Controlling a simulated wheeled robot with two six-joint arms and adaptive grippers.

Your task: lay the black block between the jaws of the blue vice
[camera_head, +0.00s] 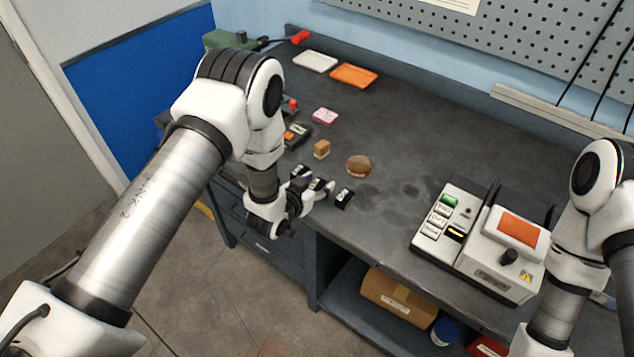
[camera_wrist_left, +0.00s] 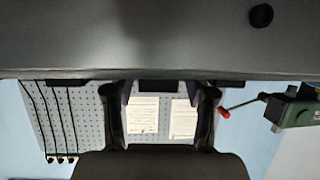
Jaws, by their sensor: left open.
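A small black block (camera_head: 344,198) with white marks on top lies on the bench near its front edge. My left gripper (camera_head: 318,181) is just left of it, low at the front edge. The gripper is open with nothing seen between its fingers, which also show apart in the left wrist view (camera_wrist_left: 160,108). No blue vice can be made out. A red knob (camera_head: 293,103) shows beside my left arm, and what it belongs to is hidden behind the arm. My right arm stands at the right of the head view, with its gripper out of the picture.
A green vice (camera_head: 222,39) with a red-ended handle stands at the back left; it also shows in the wrist view (camera_wrist_left: 297,108). A wooden block (camera_head: 321,149), a round brown piece (camera_head: 359,166) and a pink piece (camera_head: 325,116) lie mid-bench. A white machine (camera_head: 505,250) stands right.

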